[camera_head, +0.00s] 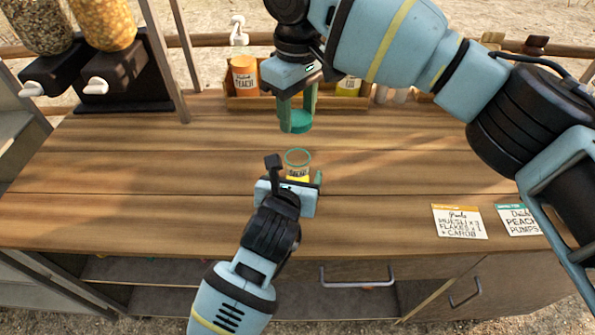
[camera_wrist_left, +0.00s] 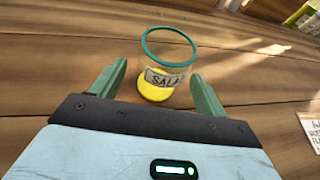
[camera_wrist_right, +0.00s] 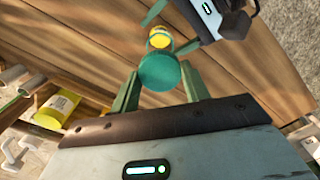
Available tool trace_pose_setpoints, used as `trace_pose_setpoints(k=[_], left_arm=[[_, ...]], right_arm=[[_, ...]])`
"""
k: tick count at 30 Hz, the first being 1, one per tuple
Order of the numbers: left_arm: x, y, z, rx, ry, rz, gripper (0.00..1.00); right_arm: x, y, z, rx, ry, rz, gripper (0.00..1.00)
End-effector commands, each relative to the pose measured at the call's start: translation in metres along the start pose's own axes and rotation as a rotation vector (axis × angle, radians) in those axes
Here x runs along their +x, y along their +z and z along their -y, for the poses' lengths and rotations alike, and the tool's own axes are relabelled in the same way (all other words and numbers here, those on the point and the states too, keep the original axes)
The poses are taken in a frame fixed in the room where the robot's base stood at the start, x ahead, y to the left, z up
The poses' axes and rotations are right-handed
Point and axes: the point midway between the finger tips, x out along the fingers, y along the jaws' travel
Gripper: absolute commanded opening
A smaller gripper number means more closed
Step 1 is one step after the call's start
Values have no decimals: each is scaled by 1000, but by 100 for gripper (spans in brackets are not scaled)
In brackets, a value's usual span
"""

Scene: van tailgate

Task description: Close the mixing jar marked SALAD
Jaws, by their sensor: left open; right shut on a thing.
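The SALAD jar (camera_head: 298,158) is clear, with a green rim, a label and yellow contents at its bottom. It stands upright on the wooden counter and has no lid on it; it also shows in the left wrist view (camera_wrist_left: 166,58). My left gripper (camera_wrist_left: 158,72) is open, with one finger on either side of the jar's lower part. Gaps show between fingers and jar. My right gripper (camera_head: 298,108) points down and is shut on a round green lid (camera_head: 299,122), held above and a little behind the jar. The lid also shows in the right wrist view (camera_wrist_right: 160,73).
A wooden rack (camera_head: 300,103) at the back holds an orange-labelled PEACH container (camera_head: 244,76) and a yellow one. Two dispensers stand at the back left. Two cards (camera_head: 460,222) lie at the front right. The counter left of the jar is clear.

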Motion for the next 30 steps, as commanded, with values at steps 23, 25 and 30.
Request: trace_pose_setpoints(k=[23, 25, 30], left_arm=[[37, 0, 0, 0, 0, 0, 69], [37, 0, 0, 0, 0, 0, 60], [36, 0, 0, 0, 0, 0, 38]], right_arm=[[0, 0, 0, 0, 0, 0, 25], [0, 0, 0, 0, 0, 0, 25], [0, 0, 0, 0, 0, 0, 25]])
